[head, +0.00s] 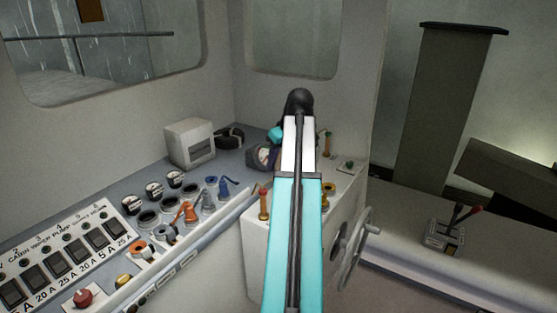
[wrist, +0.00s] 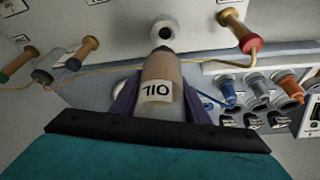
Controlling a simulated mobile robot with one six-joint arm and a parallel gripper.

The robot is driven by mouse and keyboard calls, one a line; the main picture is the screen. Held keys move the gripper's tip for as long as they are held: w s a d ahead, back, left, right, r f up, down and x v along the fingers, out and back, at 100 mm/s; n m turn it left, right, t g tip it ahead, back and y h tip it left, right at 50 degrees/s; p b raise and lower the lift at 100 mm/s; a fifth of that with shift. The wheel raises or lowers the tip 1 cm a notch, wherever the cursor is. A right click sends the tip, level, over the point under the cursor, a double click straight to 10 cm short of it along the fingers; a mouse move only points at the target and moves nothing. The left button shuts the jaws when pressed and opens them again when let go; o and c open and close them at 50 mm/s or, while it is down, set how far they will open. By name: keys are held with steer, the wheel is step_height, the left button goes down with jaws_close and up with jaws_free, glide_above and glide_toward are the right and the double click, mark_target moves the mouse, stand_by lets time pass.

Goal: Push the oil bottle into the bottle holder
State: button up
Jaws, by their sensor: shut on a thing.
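In the wrist view my gripper (wrist: 161,90) is shut on the oil bottle (wrist: 158,70), with a dark finger on each side. The bottle has a tan and pale body, a white OIL label that reads upside down, and a dark narrow tip pointing away from me. A white round fitting with a dark centre (wrist: 164,29) lies just beyond the tip; I cannot tell whether they touch. I cannot tell which fitting is the bottle holder. In the head view my arm hides the bottle and most of the gripper.
A row of round sockets (wrist: 256,84) holds blue and orange pieces at the right. Spool-like handles (wrist: 238,28) with a yellow cord stand around the bottle. In the head view a switch panel (head: 60,262) lies left, a white box (head: 189,142) behind, and a handwheel (head: 358,249) right.

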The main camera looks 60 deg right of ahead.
steer(key=shift+f, duration=1.95)
steer(key=shift+f, duration=0.5)
steer(key=shift+f+b, duration=0.7)
steer(key=shift+f, duration=0.4)
steer(key=o, duration=1.4)
steer(key=shift+o, duration=0.2)
steer(key=shift+s+r, duration=0.1)
steer(key=shift+r, duration=0.05)
steer(key=b+v, duration=0.4)
steer(key=v, duration=0.9)
steer(key=shift+r+b, duration=0.2)
steer(key=shift+b, duration=0.2)
